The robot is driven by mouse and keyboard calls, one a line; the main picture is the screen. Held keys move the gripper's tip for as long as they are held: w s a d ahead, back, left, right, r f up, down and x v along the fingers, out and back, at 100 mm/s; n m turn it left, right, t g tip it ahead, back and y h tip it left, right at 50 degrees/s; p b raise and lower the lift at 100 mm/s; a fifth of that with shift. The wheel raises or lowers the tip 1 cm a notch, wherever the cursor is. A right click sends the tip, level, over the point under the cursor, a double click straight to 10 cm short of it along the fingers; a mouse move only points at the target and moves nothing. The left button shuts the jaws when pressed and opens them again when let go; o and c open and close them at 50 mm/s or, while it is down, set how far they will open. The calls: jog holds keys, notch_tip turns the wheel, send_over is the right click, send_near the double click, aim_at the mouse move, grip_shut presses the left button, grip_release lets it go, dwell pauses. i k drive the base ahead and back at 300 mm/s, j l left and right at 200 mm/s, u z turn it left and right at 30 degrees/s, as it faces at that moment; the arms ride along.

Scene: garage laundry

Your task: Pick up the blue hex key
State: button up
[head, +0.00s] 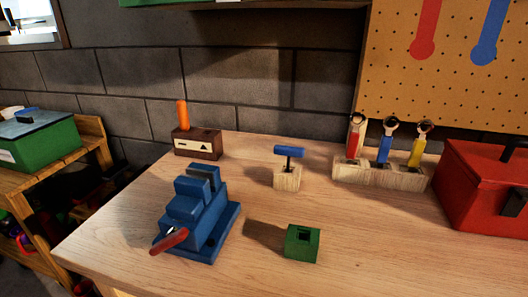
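The blue hex key (289,150) has a blue T-shaped bar handle on a dark shaft. It stands upright in a small wooden block (287,180) near the middle of the workbench. The lower end of its shaft is hidden inside the block. My gripper is not in the head view.
On the workbench (350,245) stand a blue vise (190,215) with a red handle, a green block (302,243) with a square hole, a wooden rack (380,175) of red, blue and yellow wrenches, a red toolbox (480,185) and a brown block (197,143) holding an orange-handled tool.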

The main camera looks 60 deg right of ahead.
aim_at(288, 151)
jog(key=k, duration=1.15)
